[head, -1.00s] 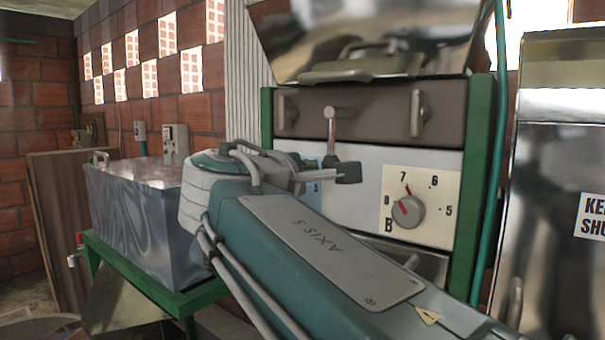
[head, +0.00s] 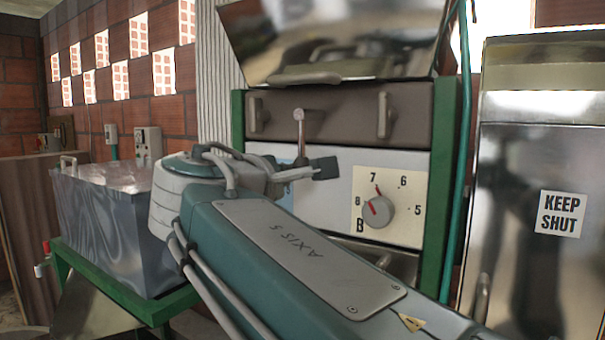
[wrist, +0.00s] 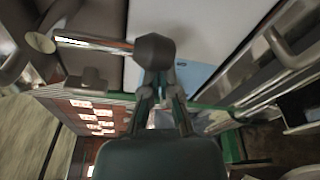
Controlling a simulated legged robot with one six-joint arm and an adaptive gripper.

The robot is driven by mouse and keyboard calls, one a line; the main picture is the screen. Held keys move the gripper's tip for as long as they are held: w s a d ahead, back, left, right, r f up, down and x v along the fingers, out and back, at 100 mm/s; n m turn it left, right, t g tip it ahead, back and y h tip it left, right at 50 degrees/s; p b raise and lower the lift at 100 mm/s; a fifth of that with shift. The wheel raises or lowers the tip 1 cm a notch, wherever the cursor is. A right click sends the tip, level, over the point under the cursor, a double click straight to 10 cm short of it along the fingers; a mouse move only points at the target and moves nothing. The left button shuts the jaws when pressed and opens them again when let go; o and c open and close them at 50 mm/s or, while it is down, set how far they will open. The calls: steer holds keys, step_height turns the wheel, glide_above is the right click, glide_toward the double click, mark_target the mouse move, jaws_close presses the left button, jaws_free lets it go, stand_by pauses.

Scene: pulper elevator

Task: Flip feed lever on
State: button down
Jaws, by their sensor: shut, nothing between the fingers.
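A dial (head: 378,211) marked B with numbers is right of my gripper. Brown handles (head: 384,115) sit above the panel. A green frame post (head: 437,190) and a steel door with a KEEP SHUT sign (head: 562,214) stand right. A metal box (head: 110,210) stands left.

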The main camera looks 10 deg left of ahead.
steer(key=shift+s+d+n, duration=0.15)
steer(key=shift+d+n, duration=0.1)
steer(key=shift+n, duration=0.15)
steer(key=s+d+r+n+g+h, duration=0.1)
steer(key=s+d+r+n, duration=0.1)
steer(key=d+n, duration=0.4)
steer(key=shift+s+d+n+g, duration=0.3)
steer(key=shift+s+n+g, duration=0.1)
steer(key=shift+n, duration=0.6)
steer(key=shift+r, duration=0.2)
